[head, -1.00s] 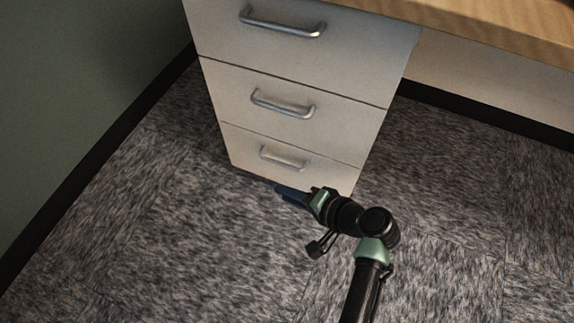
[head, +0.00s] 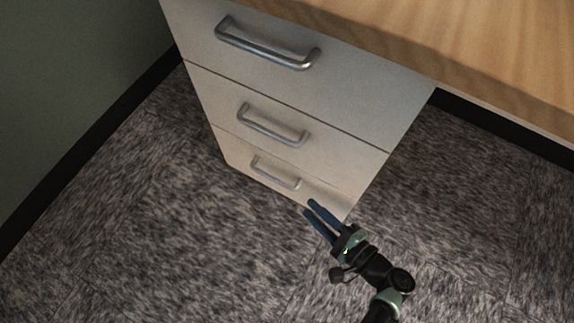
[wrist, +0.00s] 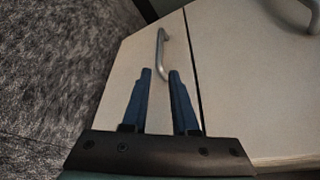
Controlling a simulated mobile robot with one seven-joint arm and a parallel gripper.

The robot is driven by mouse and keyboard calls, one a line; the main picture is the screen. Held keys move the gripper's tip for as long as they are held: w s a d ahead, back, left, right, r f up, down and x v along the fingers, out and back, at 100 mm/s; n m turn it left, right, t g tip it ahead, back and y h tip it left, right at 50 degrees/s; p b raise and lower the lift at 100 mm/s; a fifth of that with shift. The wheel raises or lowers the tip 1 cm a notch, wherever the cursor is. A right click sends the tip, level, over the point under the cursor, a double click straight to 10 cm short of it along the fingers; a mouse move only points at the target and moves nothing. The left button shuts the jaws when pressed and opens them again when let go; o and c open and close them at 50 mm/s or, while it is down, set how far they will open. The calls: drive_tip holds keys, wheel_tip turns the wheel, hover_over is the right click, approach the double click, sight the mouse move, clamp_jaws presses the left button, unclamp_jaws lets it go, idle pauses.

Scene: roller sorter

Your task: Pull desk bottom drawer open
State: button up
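The desk's bottom drawer (head: 315,192) is the lowest of three pale drawer fronts and sits flush with the ones above. Its metal bar handle (head: 275,173) shows in full in the head view. My gripper (head: 310,208) is open and empty, to the lower right of the handle. In the wrist view the two blue fingers (wrist: 159,72) are apart and point toward the handle (wrist: 161,52), which appears just beyond their tips. The fingers look apart from the handle, though the exact distance is hard to tell.
The middle drawer handle (head: 271,124) and top drawer handle (head: 267,44) project above. The wooden desktop (head: 450,45) overhangs at the upper right. A green wall (head: 70,70) stands to the left. The carpet (head: 190,240) before the drawers is clear.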

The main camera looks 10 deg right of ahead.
sight(279, 181)
drive_tip(key=b+x, duration=0.5)
drive_tip(key=x, duration=0.6)
drive_tip(key=shift+a+f, duration=0.2)
drive_tip(key=shift+a, duration=0.05)
drive_tip(key=shift+w+a, duration=0.35)
drive_tip(key=shift+w, duration=0.25)
clamp_jaws()
drive_tip(key=shift+s, duration=0.1)
